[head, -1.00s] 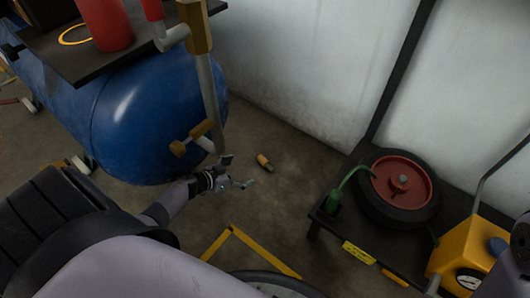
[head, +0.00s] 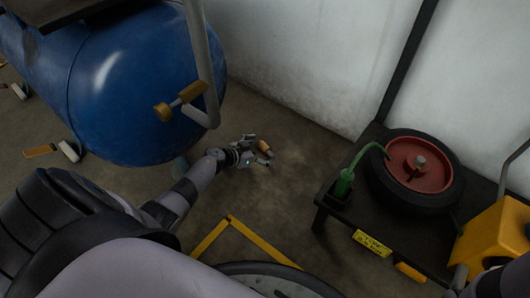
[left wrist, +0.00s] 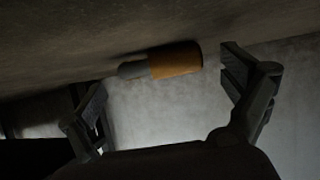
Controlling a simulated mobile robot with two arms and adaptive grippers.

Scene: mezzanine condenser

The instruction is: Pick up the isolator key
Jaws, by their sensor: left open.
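The isolator key (head: 265,147) is a small piece with an orange-brown handle and a grey end. It lies on the concrete floor between the blue tank and the black cart. In the left wrist view the key (left wrist: 172,62) lies ahead, in the space between the two fingers. My left gripper (head: 262,152) is open and low over the floor, with its fingertips close around the key in the head view. In the left wrist view the left gripper (left wrist: 165,90) is empty. I cannot tell whether a finger touches the key. My right gripper is not seen.
Yellow tape (head: 250,237) marks the floor in front.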

